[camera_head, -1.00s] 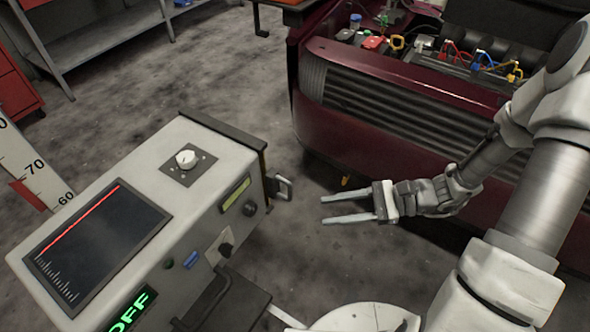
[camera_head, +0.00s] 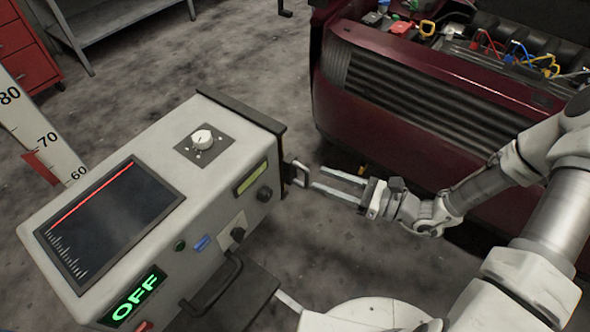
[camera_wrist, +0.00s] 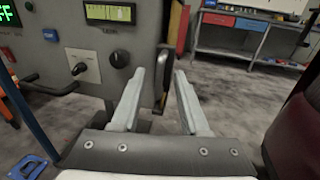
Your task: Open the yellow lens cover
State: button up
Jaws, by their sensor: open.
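The grey machine (camera_head: 215,215) has a side cover at its right end. A thin yellow edge of this cover (camera_wrist: 183,30) shows in the wrist view; its face is turned away from the head view.
The dark red car front (camera_head: 400,110) stands behind and right of my arm. The machine's top carries a white knob (camera_head: 202,139) and a dark screen (camera_head: 110,220); its front shows a green OFF sign (camera_head: 135,298). Open floor (camera_head: 240,60) lies between machine and car.

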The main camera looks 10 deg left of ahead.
jog(key=w+a+b, duration=0.1)
jog(key=a, duration=0.7)
jog(key=shift+w+a, duration=0.15)
jog(key=shift+w, duration=0.2)
grip_shut()
